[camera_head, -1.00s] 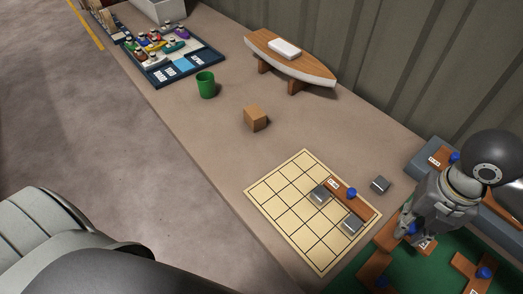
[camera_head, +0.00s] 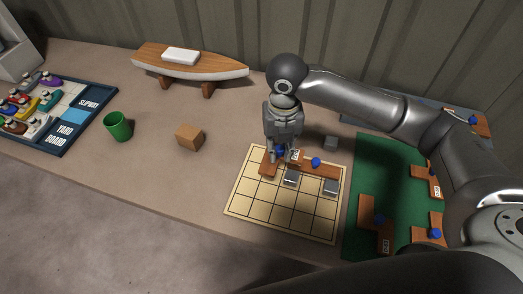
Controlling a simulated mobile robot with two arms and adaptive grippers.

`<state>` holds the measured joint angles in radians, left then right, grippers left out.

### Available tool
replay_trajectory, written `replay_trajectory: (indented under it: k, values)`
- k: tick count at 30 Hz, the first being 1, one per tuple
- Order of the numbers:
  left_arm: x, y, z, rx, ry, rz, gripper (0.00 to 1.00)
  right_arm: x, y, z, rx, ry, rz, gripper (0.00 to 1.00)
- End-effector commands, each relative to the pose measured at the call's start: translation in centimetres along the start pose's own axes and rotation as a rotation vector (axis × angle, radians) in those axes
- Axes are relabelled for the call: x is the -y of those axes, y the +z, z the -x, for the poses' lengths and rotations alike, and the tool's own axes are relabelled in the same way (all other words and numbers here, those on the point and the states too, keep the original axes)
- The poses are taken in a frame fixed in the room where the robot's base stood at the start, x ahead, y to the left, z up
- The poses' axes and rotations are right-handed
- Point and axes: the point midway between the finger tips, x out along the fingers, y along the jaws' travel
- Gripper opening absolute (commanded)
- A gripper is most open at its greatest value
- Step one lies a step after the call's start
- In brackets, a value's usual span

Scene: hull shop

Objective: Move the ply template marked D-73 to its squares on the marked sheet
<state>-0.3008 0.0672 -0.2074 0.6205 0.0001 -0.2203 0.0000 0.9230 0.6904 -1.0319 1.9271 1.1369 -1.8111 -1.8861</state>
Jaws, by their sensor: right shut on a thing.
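The marked sheet (camera_head: 280,215), cream with a dark grid, lies flat on the bench. My right gripper (camera_head: 279,154) is over its far left part, shut on a brown ply template (camera_head: 267,168) by its blue knob. I cannot tell if this template touches the sheet, and its marking cannot be read. Another brown ply template (camera_head: 328,169) with a blue knob lies along the sheet's far side, right beside the gripper. Two grey blocks (camera_head: 291,178) (camera_head: 331,187) are on the sheet. My left gripper is not in view.
A green mat (camera_head: 383,165) at the right bears more ply templates (camera_head: 375,215). A loose grey block (camera_head: 331,142) is behind the sheet. A wooden block (camera_head: 189,137), a green cup (camera_head: 117,127), a boat model (camera_head: 190,66) and a yard board (camera_head: 62,138) stand left. The sheet's near squares are clear.

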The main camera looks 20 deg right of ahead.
Motion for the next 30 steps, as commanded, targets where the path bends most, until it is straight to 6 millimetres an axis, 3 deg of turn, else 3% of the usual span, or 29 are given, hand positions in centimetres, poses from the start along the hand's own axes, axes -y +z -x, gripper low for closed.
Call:
replay_trajectory:
  k: [6, 12, 17, 24, 30]
  values:
    - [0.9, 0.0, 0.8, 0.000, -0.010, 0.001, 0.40, -1.9, 3.4, -3.2, -0.002, -0.001, -0.001, 0.00]
    - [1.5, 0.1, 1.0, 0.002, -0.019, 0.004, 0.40, -2.8, 5.1, -5.6, -0.001, 0.000, 0.000, 0.00]
    - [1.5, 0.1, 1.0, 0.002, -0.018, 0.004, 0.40, -3.1, 5.7, -6.4, 0.000, 0.001, 0.001, 0.00]
    - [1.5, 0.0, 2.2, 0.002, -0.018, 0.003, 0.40, -3.2, 5.8, -9.3, -0.001, -0.001, 0.002, 0.00]
    - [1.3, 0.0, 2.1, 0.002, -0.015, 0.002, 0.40, -3.2, 5.9, -9.8, 0.002, 0.000, 0.002, 0.00]
